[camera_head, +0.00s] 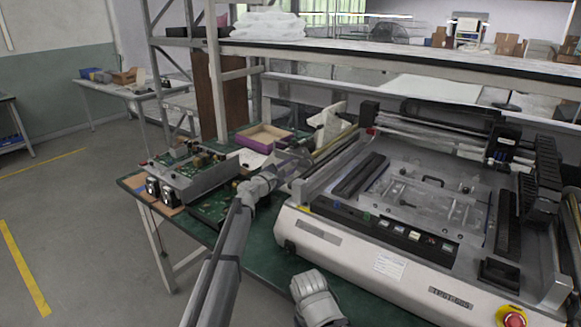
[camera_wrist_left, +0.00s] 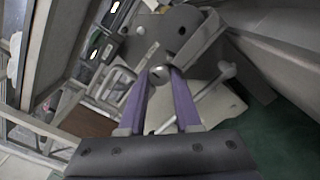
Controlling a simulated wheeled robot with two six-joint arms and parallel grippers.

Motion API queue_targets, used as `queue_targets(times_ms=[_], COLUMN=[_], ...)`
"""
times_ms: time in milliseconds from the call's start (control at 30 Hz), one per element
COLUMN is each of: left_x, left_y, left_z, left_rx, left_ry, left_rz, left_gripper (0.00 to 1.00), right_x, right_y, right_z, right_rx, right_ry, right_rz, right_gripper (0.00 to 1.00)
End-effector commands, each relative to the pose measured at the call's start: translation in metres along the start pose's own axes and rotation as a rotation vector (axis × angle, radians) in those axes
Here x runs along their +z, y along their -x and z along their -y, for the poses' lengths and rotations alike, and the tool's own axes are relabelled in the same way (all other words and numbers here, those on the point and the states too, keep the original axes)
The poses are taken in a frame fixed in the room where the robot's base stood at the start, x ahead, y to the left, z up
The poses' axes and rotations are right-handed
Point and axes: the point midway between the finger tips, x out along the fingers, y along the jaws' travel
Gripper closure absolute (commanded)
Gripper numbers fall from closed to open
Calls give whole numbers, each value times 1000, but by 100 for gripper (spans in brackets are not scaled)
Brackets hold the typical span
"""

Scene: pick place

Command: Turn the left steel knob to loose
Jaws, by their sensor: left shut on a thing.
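My left arm reaches from the bottom of the head view to the left side of the white machine. Its gripper (camera_head: 300,152) is there, small and hard to make out. In the left wrist view the purple fingers of my left gripper (camera_wrist_left: 160,78) are shut on a round steel knob (camera_wrist_left: 160,73) held between their tips. A grey machine part lies behind the knob. A second pale, round-ended part with a rod (camera_wrist_left: 228,70) is to the right, apart from the fingers. The knob cannot be made out in the head view. My right gripper's fingers do not show.
The white machine (camera_head: 345,255) fills the right of the green table (camera_head: 262,240), with a red stop button (camera_head: 514,318) at front. Circuit-board units (camera_head: 180,170) and a purple-sided tray (camera_head: 262,136) stand left of it. A shelf (camera_head: 400,62) runs above.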

Motion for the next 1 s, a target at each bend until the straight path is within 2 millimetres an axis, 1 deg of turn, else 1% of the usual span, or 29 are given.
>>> queue_targets(times_ms=[200,233,467,500,767,867,1000], left_x=[0,0,0,0,0,0,1], left_y=[0,0,0,0,1,6,21], left_z=[0,0,0,0,0,0,1], left_rx=[-1,-1,-1,0,0,0,0], left_ry=[0,0,0,0,0,0,0], left_rz=[0,0,0,0,0,0,-1], left_gripper=[100,67,41,40,40,40,40], right_x=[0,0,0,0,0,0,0], right_y=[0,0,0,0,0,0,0], right_z=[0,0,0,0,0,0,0], right_rx=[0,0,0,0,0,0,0], right_ry=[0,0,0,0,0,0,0], right_rz=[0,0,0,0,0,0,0], right_gripper=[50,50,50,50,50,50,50])
